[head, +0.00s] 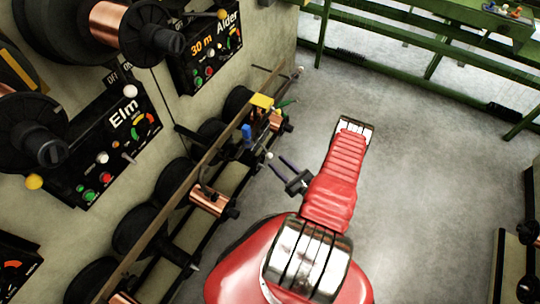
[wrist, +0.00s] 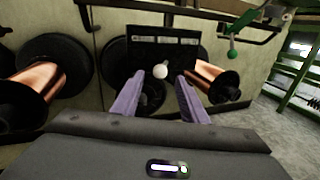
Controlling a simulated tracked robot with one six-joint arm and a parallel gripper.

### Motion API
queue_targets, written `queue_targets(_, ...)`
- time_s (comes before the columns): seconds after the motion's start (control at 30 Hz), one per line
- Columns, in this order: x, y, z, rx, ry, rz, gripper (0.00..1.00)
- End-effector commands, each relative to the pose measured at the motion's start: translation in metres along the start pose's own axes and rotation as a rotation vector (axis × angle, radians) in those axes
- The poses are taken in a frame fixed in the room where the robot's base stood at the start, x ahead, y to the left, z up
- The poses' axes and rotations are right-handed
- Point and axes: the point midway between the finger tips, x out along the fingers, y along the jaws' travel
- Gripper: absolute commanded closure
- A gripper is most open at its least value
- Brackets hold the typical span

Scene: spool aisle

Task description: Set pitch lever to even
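A lever with a white ball knob (wrist: 160,71) stands in front of a dark panel (wrist: 165,40) with a row of pale marks too small to read. I cannot read a pitch or even label. The knob also shows in the head view (head: 269,155), beside the long rail. My gripper (wrist: 159,80) is open, its two purple fingers on either side of the knob, with gaps visible. Whether the knob lies fully between the tips in depth is unclear. In the head view my gripper (head: 275,161) points left toward the rail.
Copper spools (head: 208,200) line the rail (head: 165,217) on the left. A green ball on a lever (wrist: 232,54) hangs right of the panel. The Elm panel (head: 120,120) and Alder panel (head: 212,45) are on the wall. Grey floor (head: 430,170) right of my arm is clear.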

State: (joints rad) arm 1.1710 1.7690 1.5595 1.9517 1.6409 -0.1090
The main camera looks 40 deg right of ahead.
Motion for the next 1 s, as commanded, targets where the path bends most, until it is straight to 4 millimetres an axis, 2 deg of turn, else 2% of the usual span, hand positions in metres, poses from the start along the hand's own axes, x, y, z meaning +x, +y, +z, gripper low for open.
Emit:
queue_targets(0.3, 0.04, 0.001, 0.0, -0.001, -0.001, 0.003, 0.6)
queue_targets(0.5, 0.059, 0.001, 0.0, -0.001, 0.0, 0.002, 0.6)
queue_targets(0.9, 0.065, 0.0, 0.0, 0.0, 0.0, -0.001, 0.6)
queue_targets(1.0, 0.065, 0.0, 0.0, 0.0, 0.0, -0.001, 0.67)
